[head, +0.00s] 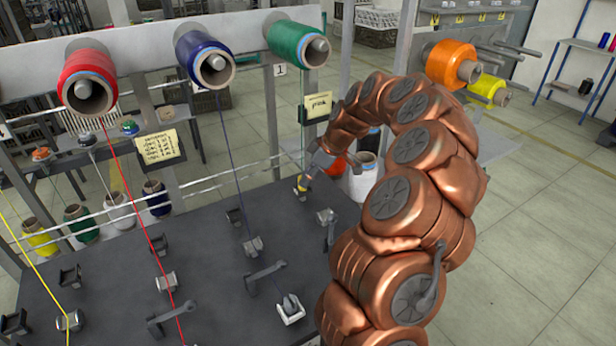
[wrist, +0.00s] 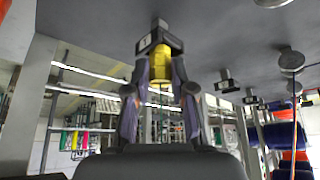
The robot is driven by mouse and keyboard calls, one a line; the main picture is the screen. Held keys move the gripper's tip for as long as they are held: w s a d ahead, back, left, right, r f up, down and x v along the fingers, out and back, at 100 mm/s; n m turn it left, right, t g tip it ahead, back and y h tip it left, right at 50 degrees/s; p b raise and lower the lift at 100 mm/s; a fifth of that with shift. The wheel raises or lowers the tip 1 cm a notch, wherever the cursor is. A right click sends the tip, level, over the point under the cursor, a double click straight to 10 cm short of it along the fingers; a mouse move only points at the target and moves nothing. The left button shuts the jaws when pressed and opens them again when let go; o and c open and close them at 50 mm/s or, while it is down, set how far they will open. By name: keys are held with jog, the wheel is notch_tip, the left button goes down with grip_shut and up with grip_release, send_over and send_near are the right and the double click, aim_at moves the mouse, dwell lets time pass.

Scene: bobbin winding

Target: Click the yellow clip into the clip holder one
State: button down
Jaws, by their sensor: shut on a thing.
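The yellow clip (wrist: 160,68) is a small yellow cylinder between the two fingers of my gripper (wrist: 161,78), which is shut on it. In the wrist view the clip's far end meets a dark block marked 1, clip holder one (wrist: 158,40), on the grey board. I cannot tell whether the clip is seated in it or only touching. In the head view my gripper (head: 309,176) points down at the board's far right part, with a bit of the yellow clip (head: 302,183) showing below it. The holder there is mostly hidden.
The dark board (head: 215,265) carries several metal guides and holders, including one at right (head: 326,216). Red (head: 88,80), blue (head: 205,58) and green (head: 297,42) spools hang above. A red thread (head: 140,215) and a blue thread (head: 231,150) run down to the board.

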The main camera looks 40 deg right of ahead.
jog(key=shift+f, duration=0.15)
jog(key=c, duration=0.9)
grip_release()
jog(key=v, duration=1.2)
